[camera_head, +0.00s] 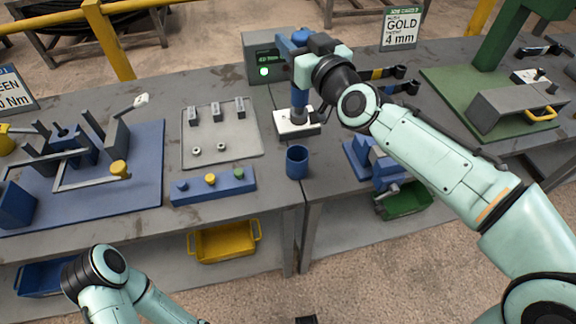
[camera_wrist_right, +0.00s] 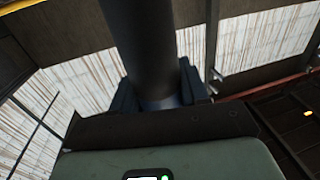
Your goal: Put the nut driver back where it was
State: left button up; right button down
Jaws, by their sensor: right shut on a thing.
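My right gripper (camera_head: 300,50) is above the bench near its back edge, beside the green-lit box. It is shut on the nut driver, an upright tool with a blue shaft (camera_head: 300,98). In the right wrist view a dark cylinder of the nut driver (camera_wrist_right: 150,50) stands between the two fingers (camera_wrist_right: 160,95). The tool's lower end is over a small white plate (camera_head: 290,123); I cannot tell whether it touches. A blue open cup (camera_head: 297,161) stands empty in front of the plate. My left arm shows at bottom left, but its gripper is not in view.
A grey tray (camera_head: 228,154) with small parts and a blue block with coloured knobs (camera_head: 212,187) lie to the left. The box with a green light (camera_head: 263,62) stands behind. A blue vise-like fixture (camera_head: 362,160) is right of the cup. A "GOLD 4 mm" sign (camera_head: 401,28) stands behind.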

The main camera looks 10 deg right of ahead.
aim_at(301, 114)
jog(key=shift+f+b, duration=0.3)
jog(key=shift+f, duration=0.05)
notch_tip(301, 114, down, 3)
jog(key=b, duration=0.3)
jog(key=shift+f, duration=0.2)
notch_tip(301, 114, down, 10)
jog(key=b, duration=0.5)
jog(key=shift+f+b, duration=0.25)
jog(key=shift+b, duration=0.15)
jog(key=shift+f, duration=0.45)
notch_tip(301, 114, down, 4)
jog(key=shift+f+b, duration=0.15)
jog(key=shift+b, duration=0.55)
pick_arm(q)
jog(key=w+a+f+t, duration=0.1)
jog(key=w+f, duration=0.4)
jog(key=f, duration=0.5)
jog(key=shift+w+a+t+y, duration=0.4)
jog(key=shift+t, duration=0.3)
jog(key=shift+f, duration=0.2)
